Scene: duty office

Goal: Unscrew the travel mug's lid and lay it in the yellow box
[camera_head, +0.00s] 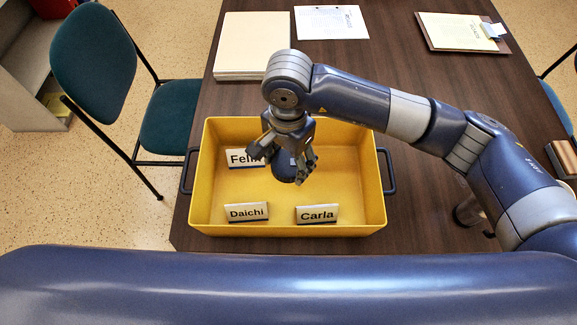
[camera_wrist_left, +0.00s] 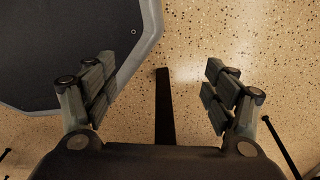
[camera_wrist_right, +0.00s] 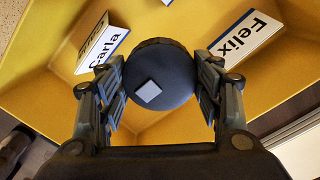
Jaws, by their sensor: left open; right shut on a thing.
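The yellow box (camera_head: 376,190) stands on the dark table. My right gripper (camera_head: 285,160) points down into the box and is shut on the round dark blue lid (camera_head: 284,174). In the right wrist view the lid (camera_wrist_right: 172,98) sits between both fingers, with a pale square on its top. I cannot tell whether it touches the box floor. A metallic cylinder, perhaps the travel mug (camera_head: 467,211), stands right of the box, partly hidden by my right arm. My left gripper (camera_wrist_left: 160,75) is open and empty above the speckled floor.
Name plates Felix (camera_head: 240,159), Daichi (camera_head: 247,212) and Carla (camera_head: 317,214) are in the box. A green chair (camera_head: 95,65) stands at left.

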